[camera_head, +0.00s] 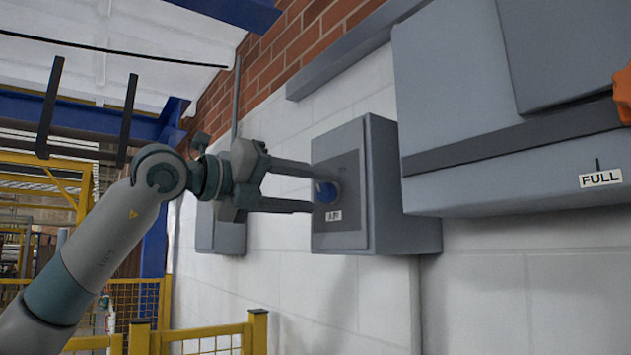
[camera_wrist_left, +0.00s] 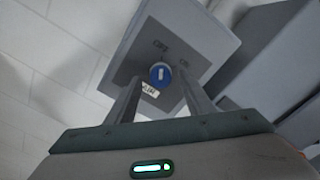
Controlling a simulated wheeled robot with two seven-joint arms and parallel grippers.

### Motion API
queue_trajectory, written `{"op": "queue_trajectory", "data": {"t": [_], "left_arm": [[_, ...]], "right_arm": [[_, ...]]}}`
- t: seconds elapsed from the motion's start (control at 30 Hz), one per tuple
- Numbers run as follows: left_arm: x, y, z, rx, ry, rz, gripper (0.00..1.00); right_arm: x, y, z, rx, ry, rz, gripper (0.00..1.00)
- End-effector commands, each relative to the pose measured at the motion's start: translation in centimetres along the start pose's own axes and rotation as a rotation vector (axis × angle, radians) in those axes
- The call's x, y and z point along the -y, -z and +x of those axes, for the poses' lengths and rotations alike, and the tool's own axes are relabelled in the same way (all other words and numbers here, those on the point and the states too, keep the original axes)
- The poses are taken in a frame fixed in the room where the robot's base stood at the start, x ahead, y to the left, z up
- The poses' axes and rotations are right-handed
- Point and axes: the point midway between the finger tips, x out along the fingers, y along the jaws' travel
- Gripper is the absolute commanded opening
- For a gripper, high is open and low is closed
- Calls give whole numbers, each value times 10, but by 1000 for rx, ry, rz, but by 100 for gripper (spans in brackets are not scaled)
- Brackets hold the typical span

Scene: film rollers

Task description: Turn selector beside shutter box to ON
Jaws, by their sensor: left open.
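The selector is a round blue knob (camera_head: 326,192) on the front of a grey box (camera_head: 383,185) fixed to the white wall. It also shows in the left wrist view as a blue disc with a pale bar (camera_wrist_left: 160,73), under small dark markings too blurred to read surely. A white label (camera_head: 334,215) sits below the knob. My left gripper (camera_head: 312,192) is open, its two fingers reaching toward the box, above and below the knob in the head view. In the wrist view the fingers stand either side of it. I cannot tell whether they touch it. My right gripper is not in view.
A larger grey box (camera_head: 455,100), with a FULL label (camera_head: 600,179) and an orange handle (camera_head: 622,95), hangs to the right. Another grey box (camera_head: 222,228) is on the wall behind my gripper. Yellow railing (camera_head: 205,335) stands below left. The wall below the selector box is clear.

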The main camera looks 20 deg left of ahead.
Motion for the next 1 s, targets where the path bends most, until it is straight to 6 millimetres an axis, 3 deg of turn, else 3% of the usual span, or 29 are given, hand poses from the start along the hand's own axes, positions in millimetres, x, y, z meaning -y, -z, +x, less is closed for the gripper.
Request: {"op": "queue_trajectory", "data": {"t": [0.2, 0.57, 0.73, 1.0], "left_arm": [[0, -1, 18, 0, 0, -1, 48], [0, 0, 20, 1, 0, 0, 48], [0, 0, 20, 1, 0, 0, 7], [-1, 0, 20, 0, -1, 9, 6]], "right_arm": [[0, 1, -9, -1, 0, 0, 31], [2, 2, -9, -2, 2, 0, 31], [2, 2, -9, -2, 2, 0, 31], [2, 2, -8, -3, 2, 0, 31]]}}
